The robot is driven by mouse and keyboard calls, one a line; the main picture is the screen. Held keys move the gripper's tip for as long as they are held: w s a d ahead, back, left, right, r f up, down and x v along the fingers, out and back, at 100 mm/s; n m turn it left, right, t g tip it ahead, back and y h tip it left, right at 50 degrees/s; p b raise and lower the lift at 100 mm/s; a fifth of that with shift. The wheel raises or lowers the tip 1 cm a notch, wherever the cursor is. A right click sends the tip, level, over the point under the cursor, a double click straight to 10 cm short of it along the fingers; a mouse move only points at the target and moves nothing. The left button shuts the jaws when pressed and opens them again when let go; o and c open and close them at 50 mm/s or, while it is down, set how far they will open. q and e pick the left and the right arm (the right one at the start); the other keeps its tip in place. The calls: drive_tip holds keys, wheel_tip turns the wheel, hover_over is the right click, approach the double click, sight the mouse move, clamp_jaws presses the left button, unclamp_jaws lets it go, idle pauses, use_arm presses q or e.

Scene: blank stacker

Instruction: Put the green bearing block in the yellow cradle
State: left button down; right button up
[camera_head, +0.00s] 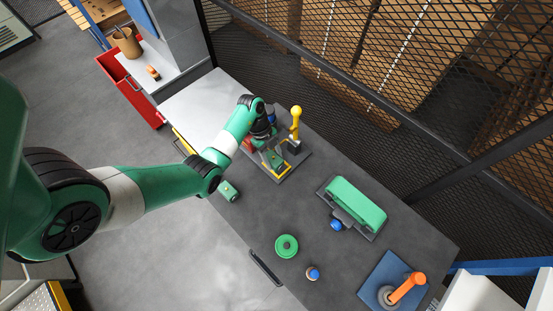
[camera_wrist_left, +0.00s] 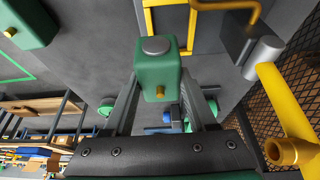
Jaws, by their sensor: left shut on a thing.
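A green bearing block (camera_wrist_left: 157,70) with a grey round face and a brass nipple sits between the two fingers of my left gripper (camera_head: 273,153). The gripper is shut on it. The block also shows below the gripper in the head view (camera_head: 277,162). The yellow cradle shows as a yellow frame (camera_wrist_left: 149,18) just beyond the block in the wrist view, and as yellow edges (camera_head: 284,174) on a grey fixture in the head view. The block looks close to the frame; I cannot tell whether they touch. My right gripper is not in view.
A second green block (camera_head: 228,190) lies left of the fixture. A yellow-handled clamp (camera_head: 296,122) stands close beside the gripper. A long green part (camera_head: 355,203), a green ring (camera_head: 286,246) and an orange-handled tool (camera_head: 407,288) are further right.

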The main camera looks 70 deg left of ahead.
sight(277, 161)
use_arm(q)
drive_tip(key=shift+w+a+f+b, duration=0.15)
drive_tip(key=shift+w+a+f, duration=0.1)
drive_tip(key=shift+f, duration=0.2)
drive_tip(key=shift+w+a+f+b, duration=0.15)
drive_tip(key=shift+w+f, duration=0.1)
drive_tip(key=shift+f, duration=0.2)
drive_tip(key=shift+w+a+f, duration=0.15)
drive_tip(key=shift+w+a, duration=0.1)
drive_tip(key=shift+w+f+b, duration=0.1)
drive_tip(key=shift+f+b, duration=0.8)
drive_tip(key=shift+f, duration=0.85)
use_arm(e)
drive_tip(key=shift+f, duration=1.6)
use_arm(q)
drive_tip(key=shift+a, duration=0.1)
drive_tip(key=shift+c, duration=1)
unclamp_jaws()
drive_tip(key=shift+f, duration=0.15)
